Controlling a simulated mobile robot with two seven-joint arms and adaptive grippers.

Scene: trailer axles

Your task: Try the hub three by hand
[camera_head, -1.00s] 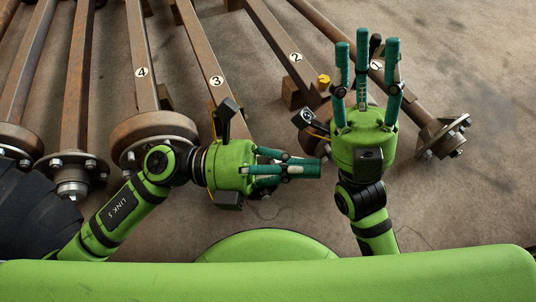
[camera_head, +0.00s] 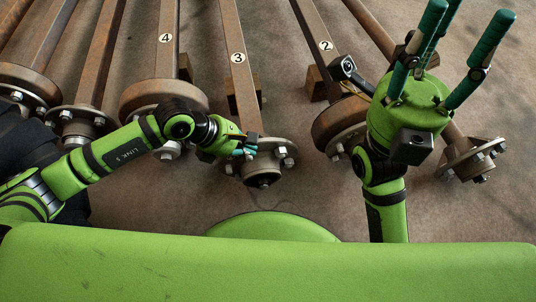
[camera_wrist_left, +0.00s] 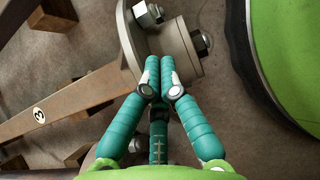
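Hub three (camera_head: 264,172) is a rusty flange with bright bolts on the near end of the axle marked 3 (camera_head: 241,80). It also shows in the left wrist view (camera_wrist_left: 181,50), at top centre. My left gripper (camera_head: 248,148) is at the left side of this hub. In the left wrist view its green fingers (camera_wrist_left: 159,68) are drawn close together at the hub and overlap its lower edge. Contact, and whether they hold it, I cannot tell. My right gripper (camera_head: 463,22) is raised at the right, its green fingers spread and empty.
The axle marked 4 (camera_head: 164,60) lies to the left, its drum beside my left forearm. The axle marked 2 (camera_head: 325,48) lies to the right, with its drum near my right gripper. Wooden blocks (camera_head: 317,84) support axles. Bare floor (camera_head: 310,190) shows between hubs three and two.

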